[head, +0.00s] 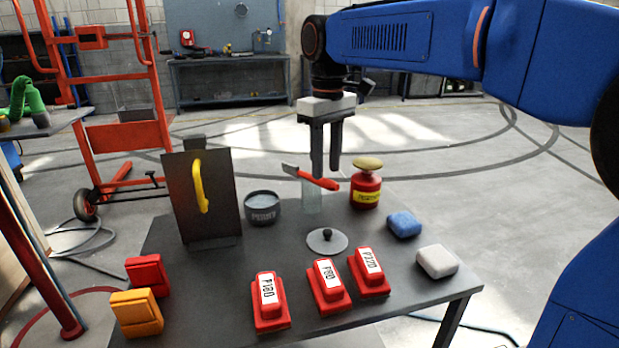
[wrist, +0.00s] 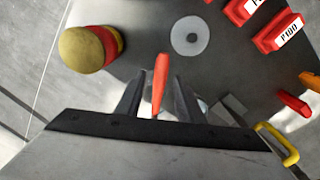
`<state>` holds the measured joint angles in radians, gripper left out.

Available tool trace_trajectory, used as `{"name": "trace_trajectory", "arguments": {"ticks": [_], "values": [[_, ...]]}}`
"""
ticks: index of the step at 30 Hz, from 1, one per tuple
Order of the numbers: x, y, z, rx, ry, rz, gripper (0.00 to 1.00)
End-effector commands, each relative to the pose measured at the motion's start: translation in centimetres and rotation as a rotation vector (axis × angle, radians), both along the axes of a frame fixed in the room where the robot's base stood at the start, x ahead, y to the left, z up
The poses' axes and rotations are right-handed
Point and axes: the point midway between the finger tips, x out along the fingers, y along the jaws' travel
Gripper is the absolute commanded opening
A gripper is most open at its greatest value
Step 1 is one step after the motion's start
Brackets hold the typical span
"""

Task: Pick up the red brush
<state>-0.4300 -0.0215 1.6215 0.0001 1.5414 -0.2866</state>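The red brush (head: 318,180) has a red handle and a pale tip. In the head view it lies slantwise at the top of a clear glass jar (head: 312,199), pale end to the left. My gripper (head: 326,174) points down at the brush from above, its fingers apart. In the wrist view the red handle (wrist: 160,80) shows between the two fingers of my gripper (wrist: 157,85), with gaps on both sides. The jar is mostly hidden there.
Close by stand a grey tin (head: 262,208), a red can with a tan top (head: 366,185) and a dark panel with a yellow handle (head: 172,200). A grey disc (head: 326,241) and several red labelled blocks (head: 270,303) lie in front on the dark table (head: 215,280).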

Motion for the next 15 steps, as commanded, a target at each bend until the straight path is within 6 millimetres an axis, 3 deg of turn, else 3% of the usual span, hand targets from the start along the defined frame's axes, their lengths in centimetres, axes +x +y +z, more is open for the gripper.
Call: {"name": "trace_trajectory", "arguments": {"ticks": [7,15], "values": [[0.0,0.2,-3.4,-0.001,0.002,0.000,0.35],[0.0,0.2,-4.4,0.000,0.000,0.000,0.35]]}}
